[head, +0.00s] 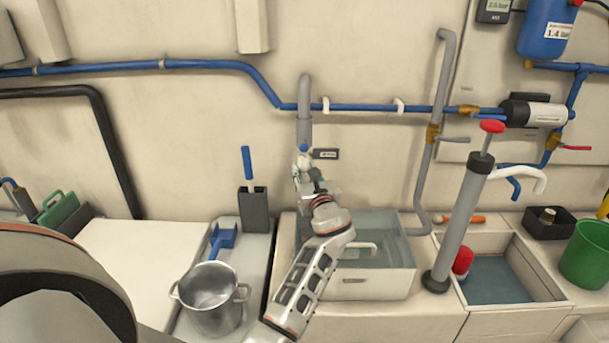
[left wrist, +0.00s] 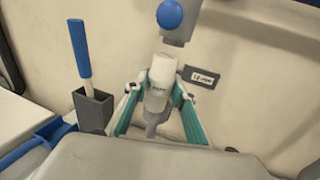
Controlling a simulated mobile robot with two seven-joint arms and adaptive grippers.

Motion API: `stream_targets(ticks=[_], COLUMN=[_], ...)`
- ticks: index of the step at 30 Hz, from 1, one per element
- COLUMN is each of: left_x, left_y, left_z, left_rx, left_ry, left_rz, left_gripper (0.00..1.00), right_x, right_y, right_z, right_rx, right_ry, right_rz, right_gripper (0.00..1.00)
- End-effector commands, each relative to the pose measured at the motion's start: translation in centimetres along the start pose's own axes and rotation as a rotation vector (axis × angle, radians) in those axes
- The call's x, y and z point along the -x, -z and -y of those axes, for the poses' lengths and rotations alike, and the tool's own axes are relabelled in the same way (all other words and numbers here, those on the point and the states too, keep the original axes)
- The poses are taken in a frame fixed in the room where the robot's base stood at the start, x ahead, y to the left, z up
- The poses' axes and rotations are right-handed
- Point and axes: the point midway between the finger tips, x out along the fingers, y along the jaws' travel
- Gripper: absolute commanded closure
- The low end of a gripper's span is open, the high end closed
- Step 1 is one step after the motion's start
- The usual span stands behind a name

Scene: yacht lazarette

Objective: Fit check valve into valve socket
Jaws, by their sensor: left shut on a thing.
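The check valve (left wrist: 160,82) is a pale, white-grey cylinder with a narrower lower end. It stands roughly upright between the teal-padded fingers of my left gripper (left wrist: 158,115), which is shut on it. In the head view my left gripper (head: 305,178) is at the wall above the clear bin and hides most of the valve. A grey vertical pipe (head: 304,128) ends just above it, and its end also shows in the left wrist view (left wrist: 182,34) with a blue ball in front. I take this end for the valve socket; contact is unclear. My right gripper is out of view.
A small dark label (head: 325,154) is on the wall right of the pipe end. A dark holder with a blue-handled tool (head: 253,210) and a metal pot (head: 211,298) stand left. A clear bin (head: 372,280) lies below, and a grey hand pump (head: 460,220) stands right.

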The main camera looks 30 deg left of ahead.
Motion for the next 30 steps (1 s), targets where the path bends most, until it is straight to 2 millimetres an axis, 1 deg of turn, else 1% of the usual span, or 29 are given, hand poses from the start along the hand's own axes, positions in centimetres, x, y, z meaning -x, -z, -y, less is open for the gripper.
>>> stream_targets(ticks=[9,15,30], left_x=[-2.0,-2.7,-3.0], left_y=[-0.1,-0.1,-0.1], left_z=[0.5,0.7,0.8], left_rx=[0.0,0.0,0.001], left_ry=[-0.001,-0.001,-0.001], left_rz=[0.001,0.001,0.001], left_gripper=[1.0,1.0,1.0], right_x=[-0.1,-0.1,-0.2], right_y=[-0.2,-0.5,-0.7], right_z=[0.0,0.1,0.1], right_rx=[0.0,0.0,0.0], right_ry=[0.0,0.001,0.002], right_rz=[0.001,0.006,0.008], right_gripper=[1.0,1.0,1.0])
